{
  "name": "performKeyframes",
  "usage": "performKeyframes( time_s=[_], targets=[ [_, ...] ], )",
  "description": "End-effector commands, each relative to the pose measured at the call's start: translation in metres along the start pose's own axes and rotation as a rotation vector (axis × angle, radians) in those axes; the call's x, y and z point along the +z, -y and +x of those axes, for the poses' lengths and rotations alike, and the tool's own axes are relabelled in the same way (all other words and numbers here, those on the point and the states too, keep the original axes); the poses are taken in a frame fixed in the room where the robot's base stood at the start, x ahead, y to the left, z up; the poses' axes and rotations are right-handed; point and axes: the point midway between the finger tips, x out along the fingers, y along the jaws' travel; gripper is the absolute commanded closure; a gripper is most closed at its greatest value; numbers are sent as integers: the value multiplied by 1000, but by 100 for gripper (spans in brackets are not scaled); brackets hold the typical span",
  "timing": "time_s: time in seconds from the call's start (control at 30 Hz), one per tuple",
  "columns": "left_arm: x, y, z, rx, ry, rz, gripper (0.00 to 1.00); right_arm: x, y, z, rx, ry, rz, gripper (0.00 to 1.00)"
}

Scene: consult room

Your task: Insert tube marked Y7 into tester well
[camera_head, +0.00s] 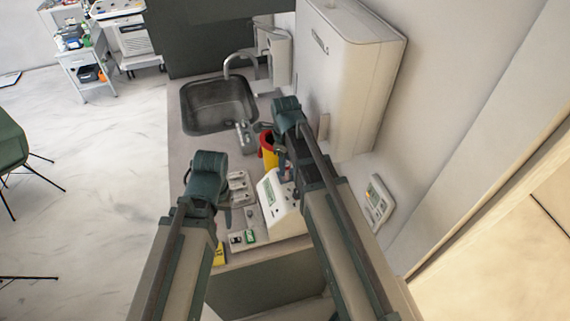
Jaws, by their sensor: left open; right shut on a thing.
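The tester (273,201) is a white box with a sloped front and a green display, standing at the near end of the counter. My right gripper (281,155) is just beyond the tester's upper right side, partly hidden by my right arm. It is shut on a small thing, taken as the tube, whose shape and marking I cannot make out. My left gripper (192,183) is open, left of the tester at the counter's left edge, and mostly hidden by its own wrist. The tester's well cannot be made out.
A pale rack-like object (240,187) lies left of the tester. A red and yellow bin (268,150) stands behind it, with a sink (215,105) further back. A white wall cabinet (347,75) rises at right. A small device (378,198) is on the right wall.

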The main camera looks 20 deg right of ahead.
Motion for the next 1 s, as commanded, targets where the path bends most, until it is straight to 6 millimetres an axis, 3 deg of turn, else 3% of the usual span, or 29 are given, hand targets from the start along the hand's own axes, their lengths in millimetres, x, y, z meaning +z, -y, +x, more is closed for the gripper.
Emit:
performKeyframes(
  time_s=[0.4,0.73,0.77,0.93,1.0],
  targets=[
    [-1,-2,16,0,0,0,50,0,0,16,0,0,0,100],
    [-1,-2,16,0,0,0,50,0,0,16,0,0,0,100],
    [-1,-2,16,0,0,0,50,0,0,16,0,0,0,61],
    [-1,-2,16,0,0,0,50,0,0,16,0,0,0,30],
    [-1,-2,16,0,0,0,50,0,0,16,0,0,0,28]
  ],
)
